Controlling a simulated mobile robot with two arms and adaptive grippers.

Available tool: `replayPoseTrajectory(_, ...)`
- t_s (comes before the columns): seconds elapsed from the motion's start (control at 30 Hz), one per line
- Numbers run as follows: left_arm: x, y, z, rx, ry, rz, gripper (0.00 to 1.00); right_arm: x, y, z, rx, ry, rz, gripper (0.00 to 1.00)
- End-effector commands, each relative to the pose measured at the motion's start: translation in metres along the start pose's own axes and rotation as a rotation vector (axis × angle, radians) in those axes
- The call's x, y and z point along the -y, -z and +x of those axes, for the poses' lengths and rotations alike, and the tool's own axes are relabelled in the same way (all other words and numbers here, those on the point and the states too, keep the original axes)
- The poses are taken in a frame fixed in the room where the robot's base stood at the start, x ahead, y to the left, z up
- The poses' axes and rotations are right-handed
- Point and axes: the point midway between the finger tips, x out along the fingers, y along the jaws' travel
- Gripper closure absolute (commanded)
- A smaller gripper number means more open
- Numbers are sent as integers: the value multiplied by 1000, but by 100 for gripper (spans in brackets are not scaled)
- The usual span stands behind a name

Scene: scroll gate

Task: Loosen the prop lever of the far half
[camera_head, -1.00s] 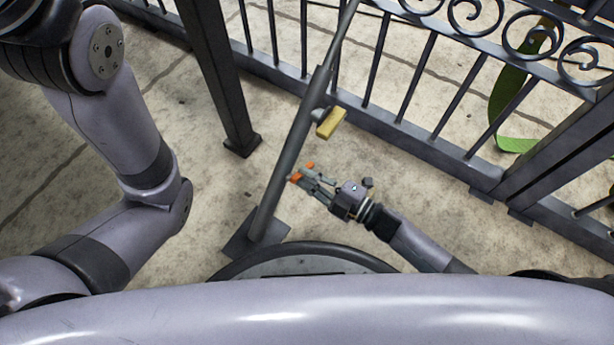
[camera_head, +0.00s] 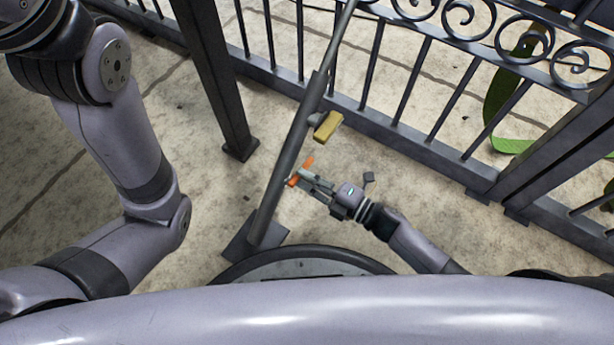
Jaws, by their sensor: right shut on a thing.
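The prop (camera_head: 285,165) is a dark slanted bar between a square foot plate on the ground and the gate (camera_head: 425,145). A yellow lever handle (camera_head: 327,126) sticks out from the prop's right side. My right gripper (camera_head: 301,172) is below the handle, just right of the prop, and apart from the handle. Its orange fingertips stand apart, and the lower one looks close to the prop. I cannot make out anything between them, nor whether they touch the prop. My left arm shows at the left, but its gripper is out of view.
A dark post (camera_head: 217,85) stands left of the prop. A thick gate post (camera_head: 560,130) is at the right, with a green curved strip (camera_head: 510,144) behind the bars.

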Motion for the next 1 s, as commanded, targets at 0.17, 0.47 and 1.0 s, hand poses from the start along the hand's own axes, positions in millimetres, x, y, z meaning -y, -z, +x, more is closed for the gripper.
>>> replayPoseTrajectory(0.17, 0, 1, 0, -2, 0, 0, 0, 1, 0, -1, -1, 3, -5, 85)
replayPoseTrajectory(0.47, 0, 2, 0, -3, 0, 0, 0, 0, 0, 0, -1, 1, -2, 67)
replayPoseTrajectory(1.0, 0, 2, 0, -3, 2, 0, 0, 2, 0, -37, 0, 5, -1, 67)
